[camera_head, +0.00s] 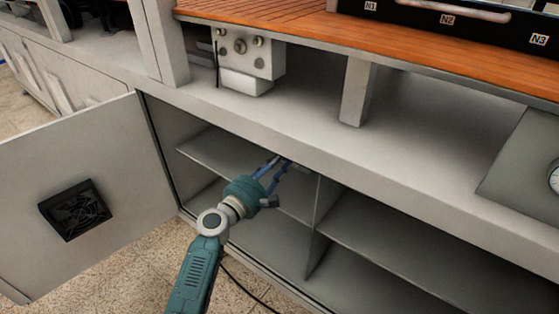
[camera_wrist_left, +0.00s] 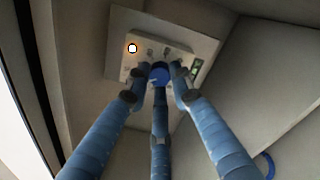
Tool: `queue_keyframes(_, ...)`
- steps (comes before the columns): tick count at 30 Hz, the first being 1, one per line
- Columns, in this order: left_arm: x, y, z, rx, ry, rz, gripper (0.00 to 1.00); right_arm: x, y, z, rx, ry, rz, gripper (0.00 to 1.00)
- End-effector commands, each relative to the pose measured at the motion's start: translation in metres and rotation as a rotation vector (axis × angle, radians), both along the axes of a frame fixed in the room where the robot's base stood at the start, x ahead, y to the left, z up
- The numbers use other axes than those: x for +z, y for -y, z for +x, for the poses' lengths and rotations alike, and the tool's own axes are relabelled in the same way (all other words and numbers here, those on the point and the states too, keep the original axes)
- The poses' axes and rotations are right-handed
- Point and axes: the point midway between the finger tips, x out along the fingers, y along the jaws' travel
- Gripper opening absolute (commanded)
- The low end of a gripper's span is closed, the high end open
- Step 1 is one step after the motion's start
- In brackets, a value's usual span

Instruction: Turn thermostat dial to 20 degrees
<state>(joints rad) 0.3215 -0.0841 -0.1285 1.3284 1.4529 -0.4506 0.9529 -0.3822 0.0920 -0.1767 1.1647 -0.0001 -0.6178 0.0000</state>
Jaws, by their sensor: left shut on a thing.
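In the left wrist view a pale thermostat panel (camera_wrist_left: 118,60) is fixed to the inside of the cabinet. A round blue dial (camera_wrist_left: 158,72) is on it, beside a lit white spot with an orange glow (camera_wrist_left: 132,48) and a small green patch (camera_wrist_left: 195,68). My left gripper (camera_wrist_left: 161,80) has its blue fingers closed around the dial. In the head view this gripper (camera_head: 280,166) reaches into the open cabinet, its fingertips partly under the counter edge. The panel and dial are hidden there. I cannot read the dial setting. My right gripper is not in view.
The cabinet door (camera_head: 105,150) stands open at left, with a black vent (camera_head: 75,210) on it. Shelves (camera_head: 410,235) and an upright divider (camera_head: 318,225) are right of my arm.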

Motion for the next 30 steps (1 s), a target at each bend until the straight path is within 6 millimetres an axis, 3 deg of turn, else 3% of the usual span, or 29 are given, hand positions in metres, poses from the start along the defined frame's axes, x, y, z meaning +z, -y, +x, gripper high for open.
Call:
queue_keyframes(9,-0.003,0.001,-0.001,-0.003,-0.006,0.002,0.00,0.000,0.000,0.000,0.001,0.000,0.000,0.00)
queue_keyframes(10,-0.003,0.001,-0.001,-0.003,-0.006,0.002,0.26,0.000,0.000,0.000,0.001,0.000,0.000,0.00)
queue_keyframes(12,-0.003,0.001,-0.001,-0.002,-0.004,0.002,0.40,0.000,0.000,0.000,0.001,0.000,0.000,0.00)
queue_keyframes(23,-0.002,-0.002,-0.003,0.000,-0.001,0.002,0.41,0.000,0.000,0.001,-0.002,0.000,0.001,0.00)
queue_keyframes(30,-0.005,-0.024,-0.036,0.000,-0.002,0.004,0.41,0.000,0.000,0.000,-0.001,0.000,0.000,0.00)
